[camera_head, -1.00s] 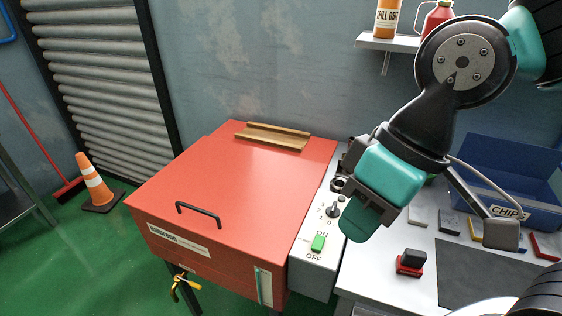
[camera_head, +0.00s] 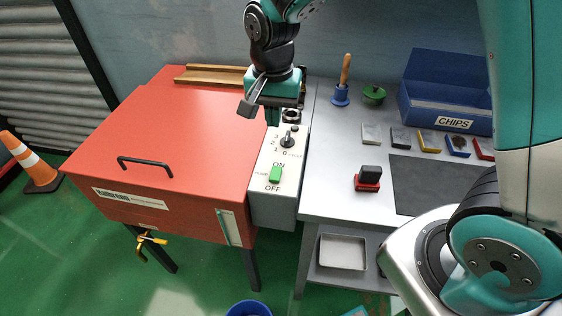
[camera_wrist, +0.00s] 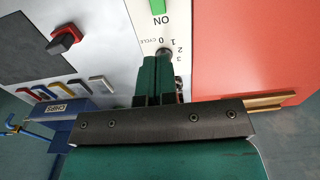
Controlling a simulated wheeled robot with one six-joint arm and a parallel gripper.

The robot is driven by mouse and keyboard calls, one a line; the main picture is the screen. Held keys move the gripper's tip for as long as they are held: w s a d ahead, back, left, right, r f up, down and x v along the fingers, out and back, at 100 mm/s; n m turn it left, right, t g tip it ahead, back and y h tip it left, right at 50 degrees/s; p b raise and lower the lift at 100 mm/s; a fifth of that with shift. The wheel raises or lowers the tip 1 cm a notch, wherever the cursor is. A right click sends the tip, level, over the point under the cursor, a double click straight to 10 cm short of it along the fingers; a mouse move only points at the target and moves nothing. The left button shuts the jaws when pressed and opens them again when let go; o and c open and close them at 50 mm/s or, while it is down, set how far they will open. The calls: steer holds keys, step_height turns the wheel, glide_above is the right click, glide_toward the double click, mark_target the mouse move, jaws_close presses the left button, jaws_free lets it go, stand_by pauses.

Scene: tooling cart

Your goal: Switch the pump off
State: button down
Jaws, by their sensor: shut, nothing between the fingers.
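The pump switch (camera_head: 275,174) is a green rocker on the pale control panel (camera_head: 262,205), between the words ON and OFF. Which end is pressed in is too small to tell. In the wrist view, part of the green switch (camera_wrist: 157,33) shows at the top beside ON. My gripper (camera_head: 272,118) is above the far end of the panel, beyond the dial, apart from the switch. Its green fingers (camera_wrist: 158,62) are together and empty in the wrist view, and partly hide the dial.
A black dial (camera_head: 289,138) marked CYCLE stands between my gripper and the switch. The red machine lid (camera_head: 165,125) with its black handle is at left. The grey bench (camera_head: 325,160) at right holds a red-black block (camera_head: 368,178) and a blue CHIPS bin (camera_head: 450,85).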

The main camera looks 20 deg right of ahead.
mark_target(276, 169)
stand_by(0.3)
step_height(276, 169, down, 14)
steer(key=p, duration=0.2)
steer(key=shift+p, duration=0.3)
steer(key=shift+f, duration=0.1)
